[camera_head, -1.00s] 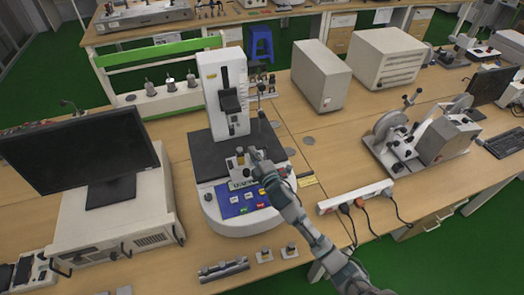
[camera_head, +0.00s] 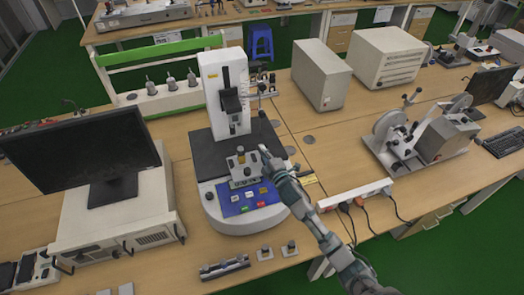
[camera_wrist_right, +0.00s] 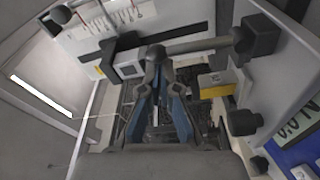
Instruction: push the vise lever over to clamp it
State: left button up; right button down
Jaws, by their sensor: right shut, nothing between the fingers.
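The grey vise (camera_head: 243,167) sits on the testing machine's base, in front of its white column. My right gripper (camera_head: 264,150) is shut and empty, just right of the vise and slightly above the base. In the right wrist view my right gripper (camera_wrist_right: 155,55) has its fingertips together beside a grey bar, likely the vise lever (camera_wrist_right: 195,47), that ends in a black knob (camera_wrist_right: 241,38). I cannot tell whether the fingers touch the bar. The lever is too small to make out surely in the head view. My left gripper is not in view.
The testing machine (camera_head: 225,85) has a blue button panel (camera_head: 248,199) in front. A monitor (camera_head: 85,155) stands left. A power strip (camera_head: 355,195) and a grey pendulum device (camera_head: 430,135) are right. Small metal parts (camera_head: 225,268) lie at the table's front edge.

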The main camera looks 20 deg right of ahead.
jog(key=shift+d+r+m, duration=0.1)
jog(key=shift+d+m, duration=0.45)
jog(key=shift+m, duration=0.35)
jog(key=d+m, duration=0.2)
jog(key=m, duration=0.1)
jog(key=d+f+m+t+h, duration=0.1)
jog(key=m, duration=0.2)
jog(key=d+m, duration=0.2)
jog(key=m, duration=0.1)
jog(key=shift+w+d+f+m+p, duration=0.15)
jog(key=shift+d+f+m+p, duration=0.15)
jog(key=shift+f+m+p, duration=0.1)
jog(key=s+r+p, duration=0.1)
jog(key=s+r, duration=0.1)
jog(key=s, duration=0.7)
jog(key=shift+d, duration=0.2)
jog(key=shift+a+r, duration=0.15)
jog(key=shift+a, duration=0.2)
